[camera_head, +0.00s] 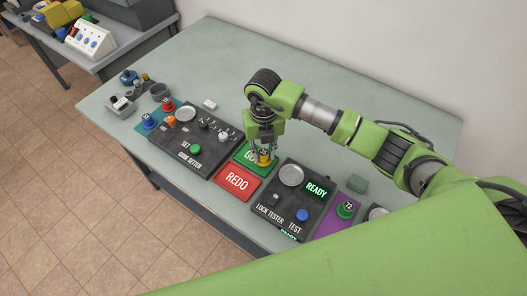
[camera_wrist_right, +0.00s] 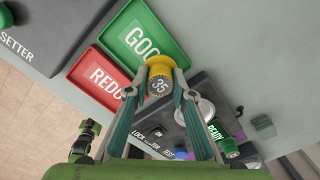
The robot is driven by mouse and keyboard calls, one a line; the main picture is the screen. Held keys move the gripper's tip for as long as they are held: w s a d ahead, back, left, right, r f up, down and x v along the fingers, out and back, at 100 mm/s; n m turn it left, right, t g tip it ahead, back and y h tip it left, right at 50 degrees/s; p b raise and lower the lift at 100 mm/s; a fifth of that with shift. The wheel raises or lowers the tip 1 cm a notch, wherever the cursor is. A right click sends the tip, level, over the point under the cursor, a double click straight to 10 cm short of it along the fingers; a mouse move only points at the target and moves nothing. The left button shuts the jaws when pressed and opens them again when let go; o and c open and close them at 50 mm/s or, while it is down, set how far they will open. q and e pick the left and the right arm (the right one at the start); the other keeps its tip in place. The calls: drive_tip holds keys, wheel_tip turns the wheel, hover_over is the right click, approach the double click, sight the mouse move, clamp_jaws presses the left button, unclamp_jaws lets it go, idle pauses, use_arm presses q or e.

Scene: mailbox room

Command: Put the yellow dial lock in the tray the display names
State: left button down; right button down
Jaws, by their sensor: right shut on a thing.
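The yellow dial lock (camera_head: 264,161) is in the fingers of my right gripper (camera_head: 263,152), at the near edge of the green GOOD tray. The right wrist view shows the lock (camera_wrist_right: 160,70) with 35 on its dark dial, between the two fingertips (camera_wrist_right: 158,84). Whether it touches the tray is unclear. The green GOOD tray (camera_wrist_right: 141,36) and the red REDO tray (camera_head: 236,181) lie side by side. The lock tester (camera_head: 291,211) stands right of them; its display (camera_head: 317,189) reads READY in green. My left gripper is out of view.
The code setter panel (camera_head: 190,143) is left of the trays, with blue (camera_head: 149,122) and red (camera_head: 168,106) locks by it. A green lock marked 72 (camera_head: 345,210) sits on a purple mat (camera_head: 327,226) at right. The table's back (camera_head: 225,55) is clear.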

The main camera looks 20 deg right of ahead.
drive_tip(key=shift+f, duration=0.25)
drive_tip(key=shift+f+b, duration=1)
drive_tip(key=c, duration=1.7)
unclamp_jaws()
drive_tip(key=shift+o, duration=0.6)
drive_tip(key=shift+o, duration=0.8)
